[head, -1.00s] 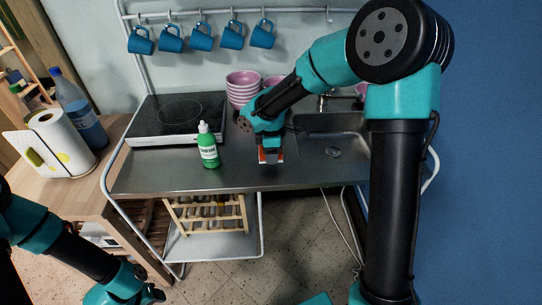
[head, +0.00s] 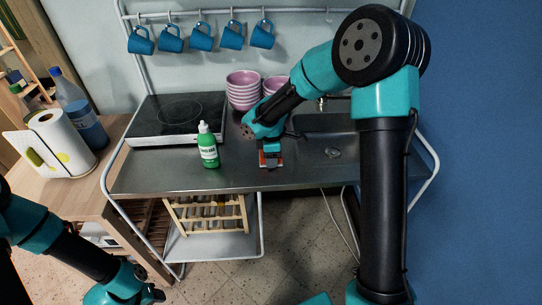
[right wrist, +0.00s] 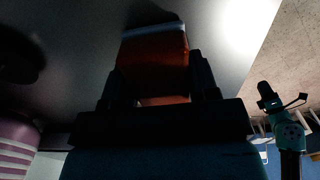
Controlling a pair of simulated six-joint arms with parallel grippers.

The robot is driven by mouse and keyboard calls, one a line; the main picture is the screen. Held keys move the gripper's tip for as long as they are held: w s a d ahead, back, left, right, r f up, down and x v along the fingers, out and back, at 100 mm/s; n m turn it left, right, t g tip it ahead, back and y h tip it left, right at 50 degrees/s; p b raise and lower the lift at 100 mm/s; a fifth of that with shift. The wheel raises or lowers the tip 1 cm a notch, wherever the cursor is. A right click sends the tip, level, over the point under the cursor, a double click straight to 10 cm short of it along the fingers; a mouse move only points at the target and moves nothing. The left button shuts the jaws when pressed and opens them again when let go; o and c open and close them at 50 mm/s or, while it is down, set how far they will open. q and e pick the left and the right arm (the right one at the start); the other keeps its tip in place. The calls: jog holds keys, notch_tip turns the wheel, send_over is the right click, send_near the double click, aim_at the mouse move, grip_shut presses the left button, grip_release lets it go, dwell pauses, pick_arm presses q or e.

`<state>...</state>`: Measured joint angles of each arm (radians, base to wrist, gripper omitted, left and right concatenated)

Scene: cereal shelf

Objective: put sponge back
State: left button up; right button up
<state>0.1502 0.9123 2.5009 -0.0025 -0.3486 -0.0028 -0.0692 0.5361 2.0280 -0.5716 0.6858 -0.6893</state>
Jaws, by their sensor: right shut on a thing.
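A small orange-red sponge with a pale edge (head: 270,160) is at the counter's front part, to the right of the green soap bottle (head: 209,150). My right gripper (head: 268,146) points down at it and is shut on it. The right wrist view shows the orange sponge (right wrist: 155,55) between the two dark fingers of my right gripper (right wrist: 160,82). Whether the sponge touches the counter is hard to tell. My left gripper (head: 150,294) is low at the bottom left, away from the counter, and its jaws are too small and dark to read.
The metal counter (head: 165,177) holds a black hob (head: 175,115), stacked pink bowls (head: 243,92) and a sink (head: 325,150) on the right. Blue mugs (head: 201,38) hang behind. A paper roll (head: 60,140) and blue bottle (head: 80,112) stand on the left wooden table.

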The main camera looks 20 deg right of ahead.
jog(key=o, duration=0.9)
jog(key=shift+f, duration=0.1)
notch_tip(320, 180, up, 12)
dwell(0.4)
dwell(0.5)
